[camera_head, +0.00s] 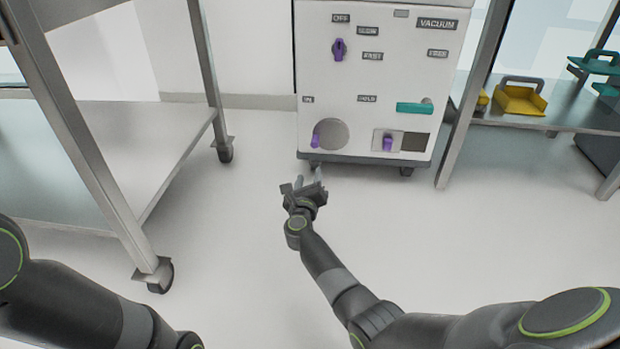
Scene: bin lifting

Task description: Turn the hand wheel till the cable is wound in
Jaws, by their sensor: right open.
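A white machine (385,75) on casters stands ahead of me, with a label reading VACUUM. Low on its front is a round grey hand wheel (333,134) with a purple handle (316,139) at its left edge. I cannot make out a cable. My right gripper (307,183) is open and empty, in front of the machine's lower left, apart from the wheel and below it in the picture. My left arm (80,305) shows at the lower left, but its gripper is out of view.
The machine also has a purple knob (339,49), a teal handle (414,107) and a small purple switch (388,143). A metal cart (130,135) stands at the left. A shelf (555,117) at the right holds a yellow dustpan-like item (520,100). The floor between is clear.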

